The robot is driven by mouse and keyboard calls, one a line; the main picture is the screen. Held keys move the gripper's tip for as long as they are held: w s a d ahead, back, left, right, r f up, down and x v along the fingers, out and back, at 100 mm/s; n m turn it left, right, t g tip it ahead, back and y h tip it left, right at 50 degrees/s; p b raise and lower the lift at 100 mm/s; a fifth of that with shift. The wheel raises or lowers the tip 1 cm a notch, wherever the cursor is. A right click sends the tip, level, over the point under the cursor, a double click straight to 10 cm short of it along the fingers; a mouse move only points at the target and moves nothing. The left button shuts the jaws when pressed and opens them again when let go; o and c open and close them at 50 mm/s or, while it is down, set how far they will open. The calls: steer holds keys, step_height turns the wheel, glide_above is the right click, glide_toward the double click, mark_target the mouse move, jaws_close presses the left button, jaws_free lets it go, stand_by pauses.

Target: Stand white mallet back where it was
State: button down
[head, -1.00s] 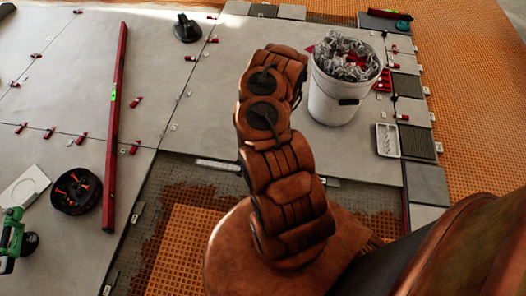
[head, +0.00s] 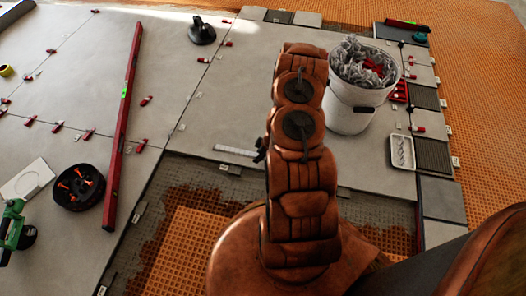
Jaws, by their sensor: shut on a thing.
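I do not see the white mallet in the head view. My brown arm rises through the middle of the picture and covers part of the floor behind it. My gripper cannot be made out behind the arm. A small dark part shows at the arm's left edge, and I cannot tell what it belongs to.
A white bucket (head: 348,115) of grey clips stands right of my arm, near a white tray (head: 402,152). A long red level (head: 124,125), a black round tub (head: 79,188) and a green tool (head: 17,228) are at left. A black suction cup (head: 202,32) stands at the back.

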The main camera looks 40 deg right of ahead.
steer(key=shift+w+d+f+b, duration=0.1)
steer(key=shift+w+d, duration=0.3)
steer(key=shift+d, duration=0.4)
steer(key=shift+w+d+f+b, duration=0.15)
steer(key=shift+w+d, duration=0.3)
steer(key=shift+d, duration=0.4)
steer(key=shift+w+d+f+b, duration=0.1)
steer(key=shift+w+d, duration=0.3)
steer(key=shift+d, duration=0.4)
steer(key=shift+w+d+f, duration=0.1)
steer(key=shift+d, duration=0.1)
step_height(320, 180, down, 3)
steer(key=shift+f+b, duration=0.15)
steer(key=shift+b, duration=0.8)
steer(key=c, duration=1)
jaws_free()
steer(key=shift+a, duration=0.1)
